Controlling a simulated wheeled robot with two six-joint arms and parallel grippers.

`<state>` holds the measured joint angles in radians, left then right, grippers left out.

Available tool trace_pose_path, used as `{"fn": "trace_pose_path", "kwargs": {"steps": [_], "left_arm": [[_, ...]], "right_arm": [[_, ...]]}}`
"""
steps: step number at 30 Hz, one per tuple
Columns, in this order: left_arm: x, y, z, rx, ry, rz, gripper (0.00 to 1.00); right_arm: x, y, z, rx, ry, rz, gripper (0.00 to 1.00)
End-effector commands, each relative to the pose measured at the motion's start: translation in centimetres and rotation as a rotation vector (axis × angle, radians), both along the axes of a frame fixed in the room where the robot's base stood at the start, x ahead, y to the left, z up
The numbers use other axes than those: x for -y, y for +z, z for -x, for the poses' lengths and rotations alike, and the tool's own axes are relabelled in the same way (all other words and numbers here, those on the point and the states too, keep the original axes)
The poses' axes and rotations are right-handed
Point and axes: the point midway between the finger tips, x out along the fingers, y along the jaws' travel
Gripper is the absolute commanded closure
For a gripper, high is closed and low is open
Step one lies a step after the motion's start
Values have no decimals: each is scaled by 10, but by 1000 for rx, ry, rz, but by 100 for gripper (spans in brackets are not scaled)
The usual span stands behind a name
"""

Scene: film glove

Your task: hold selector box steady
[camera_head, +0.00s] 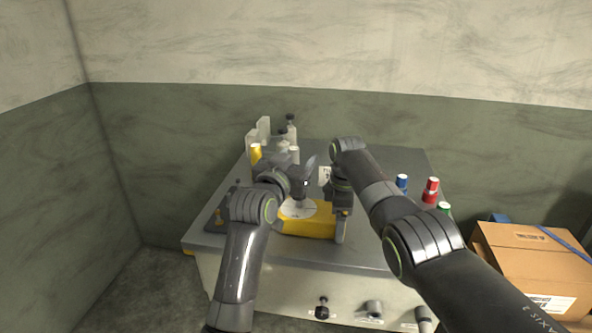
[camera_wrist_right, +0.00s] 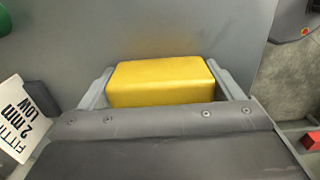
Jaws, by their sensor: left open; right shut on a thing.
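The selector box is a yellow block (camera_head: 305,228) with a white round dial plate on top, on the grey worktop. A grey knob stands on the dial. My right gripper (camera_head: 341,228) is shut on the box's right end. In the right wrist view the yellow box (camera_wrist_right: 160,82) lies between the two grey fingers of my right gripper (camera_wrist_right: 163,88). My left gripper (camera_head: 304,184) is open above the dial, close to the knob; whether it touches the knob I cannot tell. My left arm and gripper partly hide the box's left side.
A cardboard box (camera_head: 535,265) is at far right.

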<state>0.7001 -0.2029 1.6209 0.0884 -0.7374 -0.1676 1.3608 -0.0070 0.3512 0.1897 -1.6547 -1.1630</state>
Motion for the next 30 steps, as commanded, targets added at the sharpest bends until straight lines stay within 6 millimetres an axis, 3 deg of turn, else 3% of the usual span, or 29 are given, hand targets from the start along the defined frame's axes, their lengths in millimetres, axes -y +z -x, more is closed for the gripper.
{"fn": "trace_pose_path", "kwargs": {"steps": [8,9,12,22,30], "left_arm": [[0,0,0,-1,0,0,45],[0,0,0,-1,0,0,45],[0,0,0,-1,0,0,45],[0,-1,0,-1,0,0,45],[0,-1,0,-1,0,0,45]], "right_arm": [[0,0,0,1,0,0,54],[0,1,0,1,0,0,12],[0,0,0,1,0,0,0],[0,8,-1,2,0,-1,0],[0,59,-1,6,0,-1,0]]}}
